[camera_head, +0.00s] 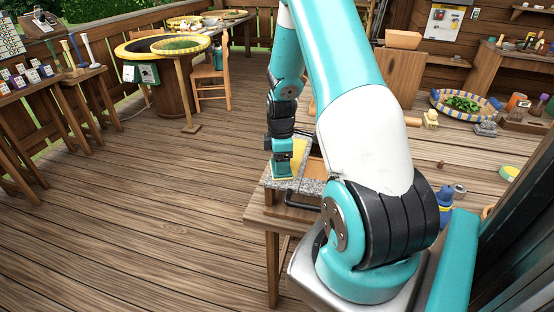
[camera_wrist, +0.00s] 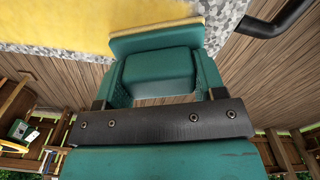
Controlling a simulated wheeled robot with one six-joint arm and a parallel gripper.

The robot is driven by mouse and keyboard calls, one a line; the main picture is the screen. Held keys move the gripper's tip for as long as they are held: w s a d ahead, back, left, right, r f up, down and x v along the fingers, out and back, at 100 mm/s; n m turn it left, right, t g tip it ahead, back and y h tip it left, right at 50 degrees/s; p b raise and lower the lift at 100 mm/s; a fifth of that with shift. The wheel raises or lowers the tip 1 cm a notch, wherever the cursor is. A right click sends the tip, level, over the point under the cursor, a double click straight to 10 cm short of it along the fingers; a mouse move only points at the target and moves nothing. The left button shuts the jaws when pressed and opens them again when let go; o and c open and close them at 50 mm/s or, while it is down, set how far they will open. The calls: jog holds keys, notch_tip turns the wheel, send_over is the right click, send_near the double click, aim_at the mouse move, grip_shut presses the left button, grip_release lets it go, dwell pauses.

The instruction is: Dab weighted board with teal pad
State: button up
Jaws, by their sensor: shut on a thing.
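My gripper (camera_head: 281,157) is shut on the teal pad (camera_head: 284,172), a teal block with a wider base and a yellowish edge. The weighted board looks like the yellow sheet (camera_head: 299,148) on the grey speckled slab of a small wooden table. In the wrist view the yellow board (camera_wrist: 55,30) lies at upper left, beside and beyond the pad. The pad is low over the slab's front-left part. I cannot tell whether it touches. My arm hides part of the tabletop.
A wooden chair (camera_head: 209,80) and round tables stand at the back left. A basket of greens (camera_head: 463,103) and small items lie at right. The floor at left is clear.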

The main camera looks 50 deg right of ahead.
jog(key=shift+s+f, duration=0.15)
jog(key=shift+s, duration=0.2)
jog(key=shift+w, duration=0.15)
jog(key=shift+w+a, duration=0.3)
jog(key=shift+w, duration=0.4)
jog(key=shift+s+d+r, duration=0.15)
jog(key=shift+s+d, duration=0.05)
jog(key=shift+s, duration=0.2)
jog(key=shift+s+d+r, duration=0.1)
jog(key=shift+s+d, duration=0.1)
jog(key=shift+s, duration=0.2)
jog(key=shift+w, duration=0.1)
